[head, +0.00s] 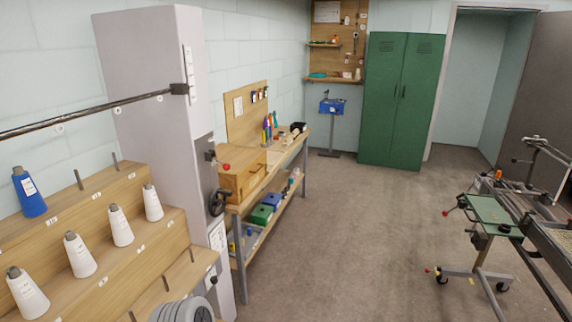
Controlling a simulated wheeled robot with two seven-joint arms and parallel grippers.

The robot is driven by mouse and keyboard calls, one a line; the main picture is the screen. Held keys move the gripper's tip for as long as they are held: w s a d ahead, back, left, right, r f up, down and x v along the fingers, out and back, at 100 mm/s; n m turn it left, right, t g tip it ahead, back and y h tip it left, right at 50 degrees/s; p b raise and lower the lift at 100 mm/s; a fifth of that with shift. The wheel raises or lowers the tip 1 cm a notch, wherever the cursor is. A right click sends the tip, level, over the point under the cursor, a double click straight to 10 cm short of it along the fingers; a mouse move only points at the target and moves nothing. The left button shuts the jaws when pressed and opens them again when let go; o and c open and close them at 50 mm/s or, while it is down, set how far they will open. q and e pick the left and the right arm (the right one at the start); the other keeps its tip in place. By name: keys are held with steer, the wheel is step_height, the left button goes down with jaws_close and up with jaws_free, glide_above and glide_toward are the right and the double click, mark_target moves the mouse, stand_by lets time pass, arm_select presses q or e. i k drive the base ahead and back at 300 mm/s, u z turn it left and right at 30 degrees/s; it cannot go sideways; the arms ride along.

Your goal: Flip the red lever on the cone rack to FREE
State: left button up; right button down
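The stepped wooden cone rack (150,262) stands at the lower left, with white cones and a blue cone (28,192) on its steps. A small red knob (226,167) sits at the end of a short lever on the side of the tall grey cabinet (150,90), which adjoins the rack. It is the only red lever-like part near the rack. I cannot read a FREE mark or tell the lever's setting. Neither of my grippers is in view.
A black handwheel (217,203) is below the red knob. A dark rod (85,113) crosses above the rack. A wooden workbench (290,160) runs behind the cabinet. A loom-like frame (500,215) stands at the right. The middle floor (370,235) is clear.

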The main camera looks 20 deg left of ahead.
mark_target(226, 167)
steer(key=u, duration=0.3)
steer(key=i, duration=1.35)
steer(key=u, duration=1.4)
steer(key=i, duration=0.35)
steer(key=u, duration=0.4)
